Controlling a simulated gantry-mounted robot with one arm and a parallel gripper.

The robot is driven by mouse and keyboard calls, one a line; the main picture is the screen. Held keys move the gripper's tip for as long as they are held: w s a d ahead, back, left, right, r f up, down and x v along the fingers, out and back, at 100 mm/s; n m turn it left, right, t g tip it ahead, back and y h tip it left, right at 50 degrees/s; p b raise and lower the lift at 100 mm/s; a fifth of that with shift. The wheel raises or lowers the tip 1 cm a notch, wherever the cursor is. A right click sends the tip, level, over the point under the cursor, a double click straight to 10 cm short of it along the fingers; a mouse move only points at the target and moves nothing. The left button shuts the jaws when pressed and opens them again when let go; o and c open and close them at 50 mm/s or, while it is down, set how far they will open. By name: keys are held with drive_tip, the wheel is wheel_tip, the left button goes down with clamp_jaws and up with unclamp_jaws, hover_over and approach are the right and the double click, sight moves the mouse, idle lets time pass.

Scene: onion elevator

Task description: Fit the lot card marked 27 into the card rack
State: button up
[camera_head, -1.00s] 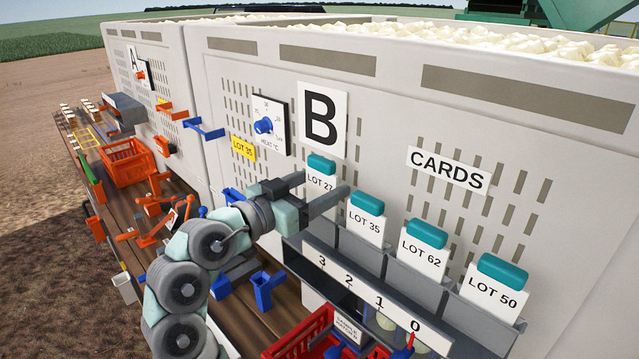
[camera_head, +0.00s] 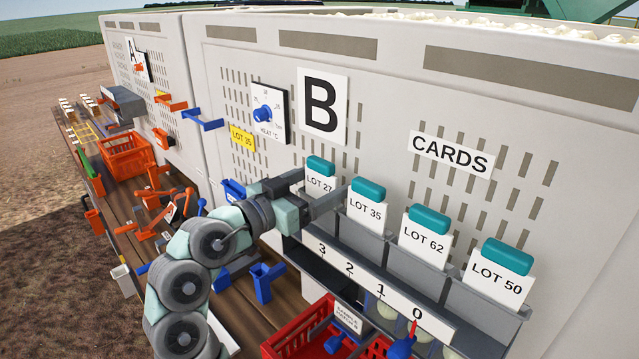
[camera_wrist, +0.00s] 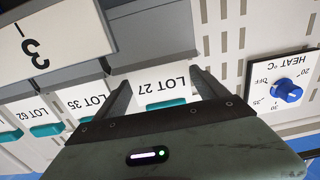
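The white lot card marked LOT 27 (camera_head: 320,183), with a teal top grip, stands at the left end of a row of cards in the head view. It also shows upside down in the wrist view (camera_wrist: 165,76). My gripper (camera_head: 325,188) is at this card, and its fingers hide the card's lower part in the head view. In the wrist view my gripper (camera_wrist: 160,85) is open, with one finger to each side of the card. I cannot tell if either finger touches it. The grey card holder (camera_head: 345,237) sits under the CARDS sign.
Cards LOT 35 (camera_head: 366,213), LOT 62 (camera_head: 424,243) and LOT 50 (camera_head: 499,275) stand to the right. A numbered white strip (camera_head: 363,278) and a red crate (camera_head: 290,343) lie below. A heat dial (camera_head: 268,115) and yellow LOT 35 tag (camera_head: 242,138) are to the left.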

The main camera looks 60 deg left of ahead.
drive_tip(key=shift+o, duration=1.3)
drive_tip(key=b+v, duration=0.2)
drive_tip(key=v, duration=0.9)
